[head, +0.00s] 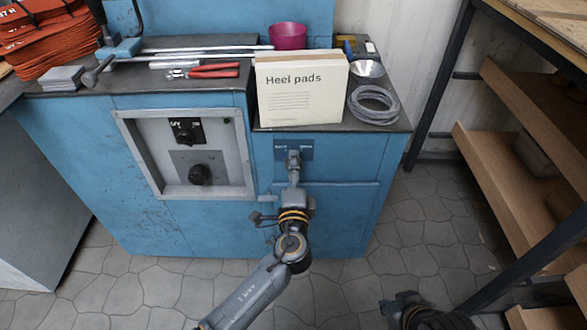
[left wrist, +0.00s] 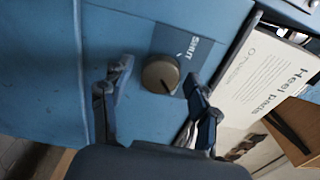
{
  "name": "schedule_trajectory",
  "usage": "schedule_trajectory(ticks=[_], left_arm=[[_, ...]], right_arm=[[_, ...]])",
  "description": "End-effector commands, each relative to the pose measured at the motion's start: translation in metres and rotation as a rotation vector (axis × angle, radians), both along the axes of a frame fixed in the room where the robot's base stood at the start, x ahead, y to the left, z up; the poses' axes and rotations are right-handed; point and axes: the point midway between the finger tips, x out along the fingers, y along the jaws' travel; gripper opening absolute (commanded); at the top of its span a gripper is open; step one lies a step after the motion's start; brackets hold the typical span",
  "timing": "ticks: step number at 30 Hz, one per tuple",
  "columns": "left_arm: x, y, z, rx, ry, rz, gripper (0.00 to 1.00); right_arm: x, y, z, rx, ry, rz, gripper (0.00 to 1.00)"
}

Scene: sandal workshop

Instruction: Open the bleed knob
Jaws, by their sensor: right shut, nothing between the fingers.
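The bleed knob (left wrist: 160,74) is a round grey-brown knob with a dark mark. My right gripper (head: 395,312) is low at the bottom right, away from the cabinet, partly cut off, shut and empty.
A "Heel pads" box (head: 302,92) stands on the cabinet top above the plate, beside a wire coil (head: 374,105). A grey panel (head: 150,160) left of it has a switch (head: 187,131) and a black knob (head: 200,174). Wooden shelves (head: 520,150) stand at the right.

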Motion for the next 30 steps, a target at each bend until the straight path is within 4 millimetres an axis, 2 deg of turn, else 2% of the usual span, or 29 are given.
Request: schedule_trajectory(ticks=[8,11,14,24,30], left_arm=[[0.000,0.000,0.000,-0.002,0.000,0.000,0.64],[-0.006,0.000,-0.001,-0.002,0.002,0.000,0.64],[-0.020,0.000,-0.001,-0.002,0.002,0.000,0.64],[-0.091,0.000,-0.001,-0.002,0.003,-0.001,0.64],[-0.115,0.000,-0.001,0.000,0.001,0.000,0.64]], right_arm=[[0.000,0.001,0.000,0.001,0.001,0.002,0.00],[-0.001,0.001,-0.001,0.001,0.002,0.002,0.00],[-0.001,0.001,-0.001,0.001,0.002,0.002,0.00],[0.000,0.000,0.000,0.001,0.000,0.000,0.00],[0.000,0.000,0.000,0.001,0.000,0.000,0.00]])
